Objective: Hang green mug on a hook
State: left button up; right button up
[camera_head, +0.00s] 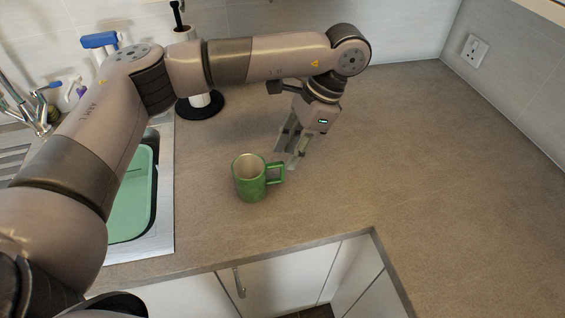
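The green mug (249,181) stands upright on the brown countertop, with its handle (276,174) pointing right. My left gripper (292,158) reaches down just above and behind the handle, with its fingers apart and nothing visible between them. Whether a fingertip touches the handle, I cannot tell. A white upright post on a round black base (200,107) stands behind the sink's right edge, partly hidden by my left arm. No hook can be made out. My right gripper is not in view.
A sink with a green basin (138,196) lies at the left, with a faucet (40,108) and a blue-topped bottle (100,41) behind. The countertop (420,150) is clear at the right. Its front edge turns at an inner corner above white cabinets (278,277).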

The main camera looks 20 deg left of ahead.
pick_arm(q)
jog(key=p+v, duration=0.4)
jog(key=v, duration=0.3)
jog(key=shift+p, duration=0.4)
jog(key=shift+r, duration=0.1)
